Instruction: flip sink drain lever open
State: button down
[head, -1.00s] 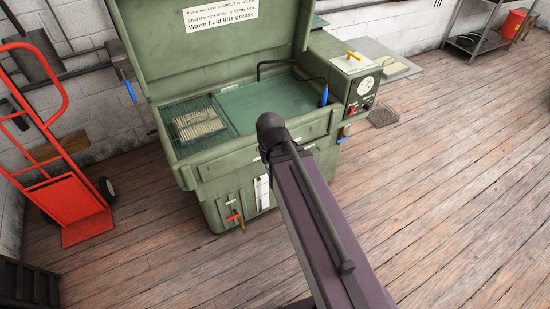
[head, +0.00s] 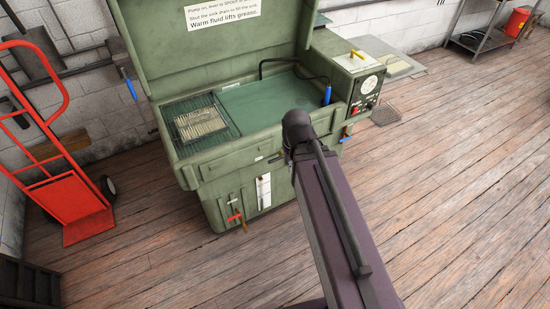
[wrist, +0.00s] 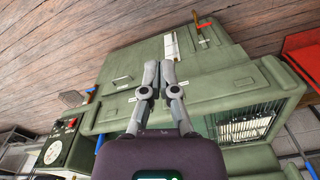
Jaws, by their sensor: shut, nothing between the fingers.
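The green parts washer (head: 215,172) stands with its lid up. A red-handled lever (head: 234,217) is low on its front; it also shows at the top of the wrist view (wrist: 203,32). A blue-handled lever (head: 346,138) sits at the right end of the front. I cannot tell from any marking which lever is the sink drain's. My gripper (wrist: 159,65) is shut and empty in front of the washer's front face, left of the red lever in the wrist view. A small dark piece (head: 277,157) shows beside my arm in the head view; I cannot tell what it is.
The sink holds a wire rack (head: 205,125) with a pale part on it. A red hand truck (head: 70,195) stands at left.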

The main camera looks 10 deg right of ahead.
jog(key=w+f+m+t+b, duration=0.1)
jog(key=w+f+m+b, duration=0.65)
jog(key=w, duration=0.65)
jog(key=m+t+b, duration=0.1)
jog(key=m+b, duration=0.6)
send_over(275, 160)
jog(key=s, duration=0.3)
notch_tip(275, 160, down, 7)
jog(key=shift+w+d+f+y, duration=0.15)
jog(key=shift+y, duration=0.15)
jog(key=shift+f+b, duration=0.15)
jog(key=shift+b, duration=0.2)
jog(key=f+b, duration=0.4)
jog(key=w+f+b, duration=0.1)
jog(key=f+b, duration=0.4)
jog(key=w+f+b, duration=0.1)
jog(key=f+b, duration=0.3)
jog(key=shift+w+a+f, duration=0.2)
jog(key=shift+w+a, duration=0.05)
jog(key=shift+a, duration=0.1)
jog(key=shift+d, duration=0.1)
